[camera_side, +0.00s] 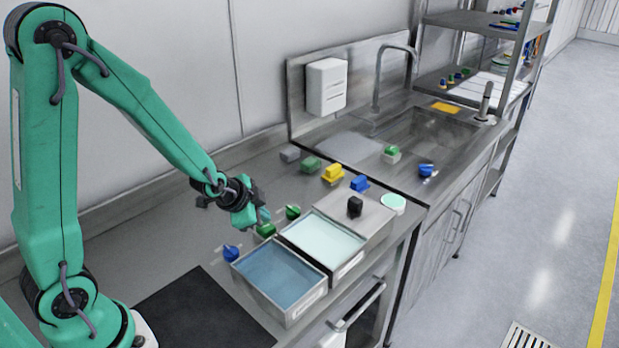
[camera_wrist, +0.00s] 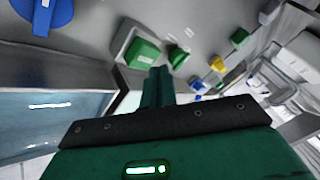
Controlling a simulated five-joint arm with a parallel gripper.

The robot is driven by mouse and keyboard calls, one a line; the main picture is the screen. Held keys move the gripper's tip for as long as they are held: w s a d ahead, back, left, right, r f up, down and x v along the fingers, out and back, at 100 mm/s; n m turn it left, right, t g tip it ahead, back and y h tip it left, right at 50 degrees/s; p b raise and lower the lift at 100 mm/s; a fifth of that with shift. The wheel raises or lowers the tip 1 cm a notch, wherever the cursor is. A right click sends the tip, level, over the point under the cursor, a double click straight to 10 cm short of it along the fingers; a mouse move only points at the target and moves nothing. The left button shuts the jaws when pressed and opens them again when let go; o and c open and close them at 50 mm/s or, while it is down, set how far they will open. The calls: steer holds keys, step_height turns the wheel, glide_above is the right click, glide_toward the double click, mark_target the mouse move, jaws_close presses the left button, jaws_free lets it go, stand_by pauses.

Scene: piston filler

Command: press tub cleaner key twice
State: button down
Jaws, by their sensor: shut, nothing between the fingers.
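My gripper (camera_side: 262,214) is shut and empty, above the counter just behind the tubs. It also shows in the wrist view (camera_wrist: 160,73), fingers together. A green key (camera_wrist: 143,53) on a pale base is just beyond the fingertips; in the side view this key (camera_side: 265,230) sits just below my gripper. I cannot see whether they touch. A green knob (camera_side: 293,212) is beside that key. Two open tubs stand in front, one with blue liquid (camera_side: 257,294) and one with pale green liquid (camera_side: 322,263). No key shows a readable name.
A blue knob (camera_side: 231,253) is at the left. Grey (camera_side: 290,155), green (camera_side: 310,164), yellow (camera_side: 332,173) and blue (camera_side: 360,184) keys line the counter further right. A black knob (camera_side: 355,206) stands on a metal box. The sink (camera_side: 430,135) lies beyond.

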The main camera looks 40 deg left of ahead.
mark_target(262, 229)
steer(key=shift+r, duration=0.1)
steer(key=shift+r, duration=2.4)
steer(key=s+d+r+n+g, duration=0.1)
steer(key=s+r+n, duration=0.3)
steer(key=s+r, duration=0.3)
steer(key=s+d+r+n, duration=0.2)
steer(key=s+r, duration=0.4)
steer(key=s, duration=0.5)
steer(key=shift+s+d+r+n+g+h, duration=0.15)
steer(key=shift+d+r+n+g+h, duration=0.2)
steer(key=shift+n, duration=0.55)
steer(key=shift+r, duration=0.1)
